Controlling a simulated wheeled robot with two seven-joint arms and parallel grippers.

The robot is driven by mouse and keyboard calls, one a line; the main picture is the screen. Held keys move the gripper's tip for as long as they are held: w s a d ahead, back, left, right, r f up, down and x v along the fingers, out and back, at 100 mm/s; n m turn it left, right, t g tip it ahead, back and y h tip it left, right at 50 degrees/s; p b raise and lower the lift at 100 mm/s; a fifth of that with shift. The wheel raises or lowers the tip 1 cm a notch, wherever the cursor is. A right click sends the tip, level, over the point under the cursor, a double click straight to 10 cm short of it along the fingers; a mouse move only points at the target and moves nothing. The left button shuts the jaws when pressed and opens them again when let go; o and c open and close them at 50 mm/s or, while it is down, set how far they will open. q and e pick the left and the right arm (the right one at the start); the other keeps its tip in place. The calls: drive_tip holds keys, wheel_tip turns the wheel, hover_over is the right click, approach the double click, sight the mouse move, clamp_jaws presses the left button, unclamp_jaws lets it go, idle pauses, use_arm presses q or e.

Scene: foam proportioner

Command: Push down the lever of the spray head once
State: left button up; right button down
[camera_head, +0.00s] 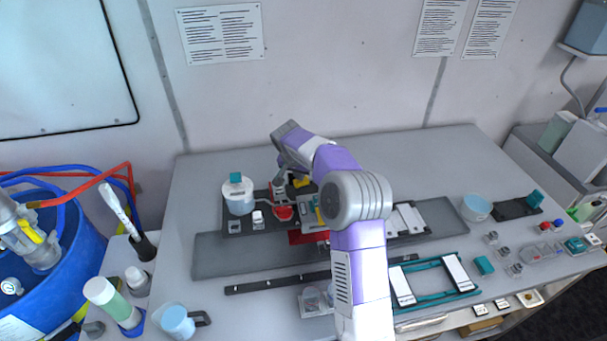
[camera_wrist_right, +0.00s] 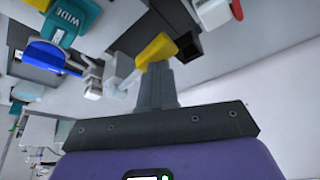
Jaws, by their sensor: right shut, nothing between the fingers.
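My right gripper (camera_head: 282,184) reaches over the dark board at the back middle of the table, with its arm crossing the centre of the head view. In the right wrist view the fingers (camera_wrist_right: 158,72) are together and empty. A yellow lever-like part (camera_wrist_right: 156,48) is right at the fingertips, touching or very close; I cannot tell which. This yellow part, seemingly the spray head's lever, also shows beside the gripper in the head view (camera_head: 301,182). The rest of the spray head is mostly hidden by my arm. My left gripper is not in view.
A white tub with a teal tag (camera_head: 238,199) and a red funnel-like cup (camera_head: 283,213) stand close left of and below the gripper. A teal frame (camera_head: 433,297) lies front right. A blue drum (camera_head: 73,257) with hoses stands at the left. The table's back left is clear.

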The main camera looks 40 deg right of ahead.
wheel_tip(320, 180, up, 7)
drive_tip(key=p, duration=0.4)
drive_tip(key=shift+r+p, duration=0.15)
drive_tip(key=shift+p, duration=0.2)
idle(1.5)
